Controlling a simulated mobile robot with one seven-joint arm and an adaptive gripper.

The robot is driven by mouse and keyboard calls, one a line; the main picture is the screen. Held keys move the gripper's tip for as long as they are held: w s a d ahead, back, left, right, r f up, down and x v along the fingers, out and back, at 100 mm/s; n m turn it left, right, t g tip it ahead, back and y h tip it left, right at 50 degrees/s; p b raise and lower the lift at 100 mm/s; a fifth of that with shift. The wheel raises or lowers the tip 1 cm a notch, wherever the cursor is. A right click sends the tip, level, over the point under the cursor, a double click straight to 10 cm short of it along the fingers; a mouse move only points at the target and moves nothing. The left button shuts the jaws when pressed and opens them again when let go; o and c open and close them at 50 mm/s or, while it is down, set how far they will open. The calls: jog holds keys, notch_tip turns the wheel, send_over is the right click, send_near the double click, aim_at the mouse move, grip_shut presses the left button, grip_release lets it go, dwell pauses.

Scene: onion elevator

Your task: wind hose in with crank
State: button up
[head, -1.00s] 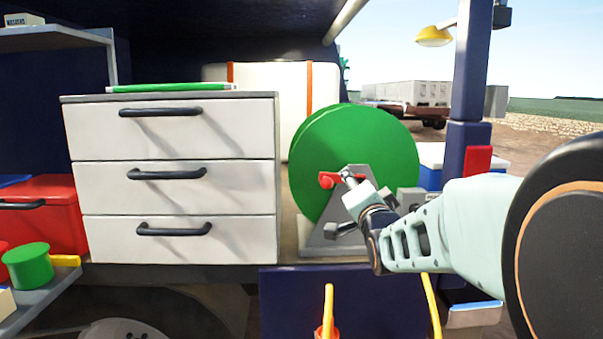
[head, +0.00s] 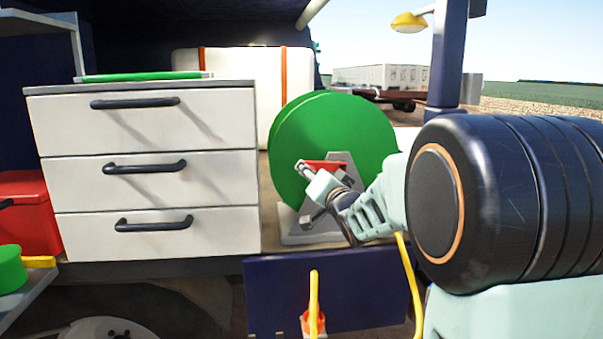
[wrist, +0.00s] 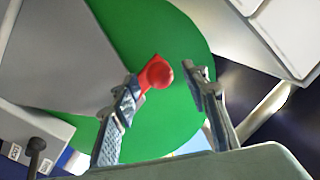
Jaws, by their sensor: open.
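The green hose reel (head: 338,135) stands on a grey bracket (head: 300,228) at the middle of the bench. Its red crank (head: 323,167) is partly hidden by my gripper in the head view. My gripper (head: 305,172) is at the face of the reel, by the crank. In the wrist view the crank's red knob (wrist: 160,73) lies between the two fingers of my open gripper (wrist: 168,88), closer to the left finger; I cannot tell whether it touches. A yellow hose (head: 314,290) shows below, with an orange-red end piece; another yellow length hangs to its right.
A white drawer cabinet (head: 150,135) with dark handles stands left of the reel. A white tank (head: 240,85) with orange straps is behind. A dark blue panel (head: 285,290) is below the reel and a blue post (head: 447,55) rises at the right.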

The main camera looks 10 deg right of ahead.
jog(key=shift+w+a, duration=0.2)
jog(key=shift+w, duration=0.95)
jog(key=shift+c, duration=0.3)
grip_shut()
